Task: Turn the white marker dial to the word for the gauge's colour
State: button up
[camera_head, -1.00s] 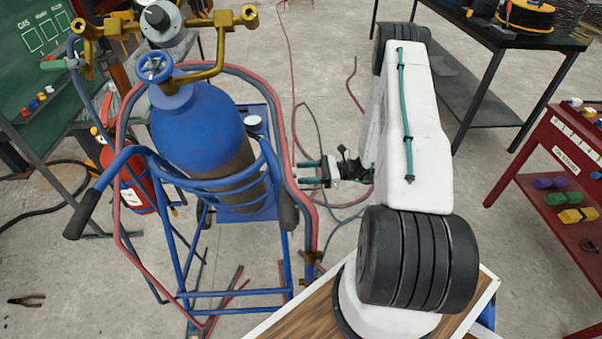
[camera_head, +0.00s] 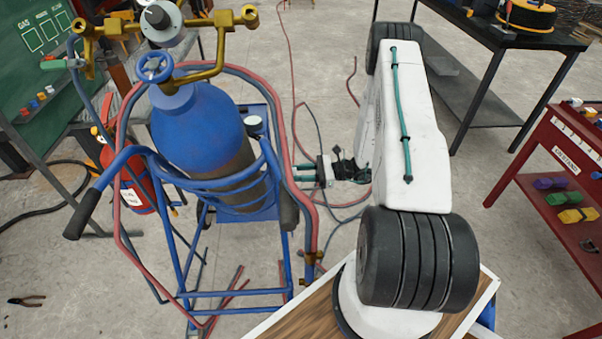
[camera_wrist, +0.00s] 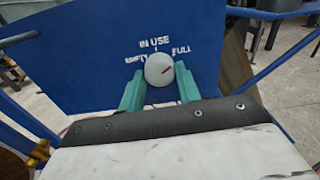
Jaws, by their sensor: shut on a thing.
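In the head view my gripper (camera_head: 306,172) reaches the trolley's right side. The gauge (camera_head: 160,22) sits on the blue cylinder's brass fitting; its coloured face cannot be made out.
The blue cylinder (camera_head: 197,125) stands in a blue trolley (camera_head: 225,293) with red and blue hoses (camera_head: 300,205) close to my gripper. A red extinguisher (camera_head: 125,180) is at left. A red cart (camera_head: 560,175) and a black table (camera_head: 530,38) stand at right.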

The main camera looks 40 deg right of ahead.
jog(key=n, duration=2.3)
jog(key=shift+r, duration=0.1)
jog(key=shift+n, duration=0.4)
jog(key=o, duration=1)
